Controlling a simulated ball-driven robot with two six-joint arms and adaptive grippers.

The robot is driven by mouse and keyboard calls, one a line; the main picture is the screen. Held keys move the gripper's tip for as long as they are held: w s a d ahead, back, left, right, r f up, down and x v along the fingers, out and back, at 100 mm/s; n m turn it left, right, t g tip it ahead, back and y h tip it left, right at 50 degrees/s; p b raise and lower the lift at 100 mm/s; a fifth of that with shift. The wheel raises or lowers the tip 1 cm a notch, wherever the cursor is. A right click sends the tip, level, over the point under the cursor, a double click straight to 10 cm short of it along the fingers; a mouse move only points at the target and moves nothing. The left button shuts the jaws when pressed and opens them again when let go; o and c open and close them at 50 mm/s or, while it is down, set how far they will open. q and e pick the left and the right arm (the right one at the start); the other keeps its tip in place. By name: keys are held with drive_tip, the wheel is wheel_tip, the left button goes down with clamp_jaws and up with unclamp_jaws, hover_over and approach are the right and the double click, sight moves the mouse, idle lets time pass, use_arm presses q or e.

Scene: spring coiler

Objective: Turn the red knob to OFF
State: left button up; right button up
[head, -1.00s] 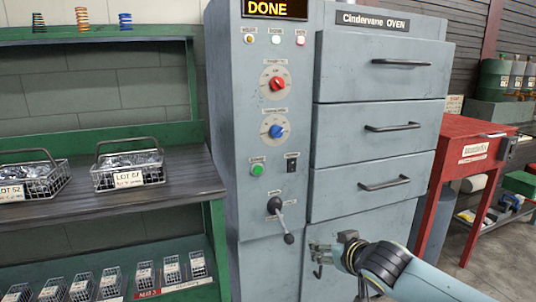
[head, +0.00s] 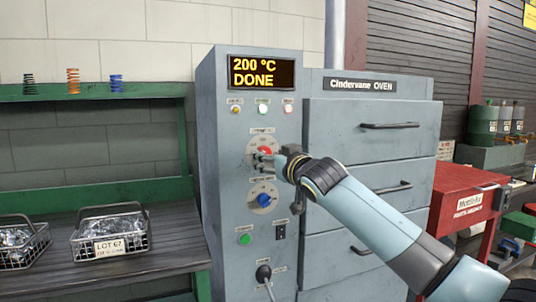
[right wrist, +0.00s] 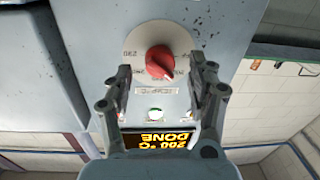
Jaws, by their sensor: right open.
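The red knob (head: 265,151) sits on a round pale dial on the grey oven panel (head: 228,200), below the display (head: 262,72) reading "200 °C DONE". My right gripper (head: 264,158) is in front of the knob and partly covers it in the head view. In the right wrist view the red knob (right wrist: 160,62) shows between and just beyond the two open fingers (right wrist: 160,82), with no visible contact on either side. The dial lettering is too small to read surely. My left gripper is not in view.
A blue knob (head: 264,199) is directly below the red one, with a green button (head: 244,238) and a lever (head: 264,273) lower down. Drawers with handles (head: 390,125) are to the right. A shelf with wire baskets (head: 110,236) stands left.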

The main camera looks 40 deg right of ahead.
drive_tip(key=shift+w+d, duration=0.2)
drive_tip(key=shift+w, duration=0.9)
drive_tip(key=shift+c, duration=0.2)
drive_tip(key=c, duration=1.1)
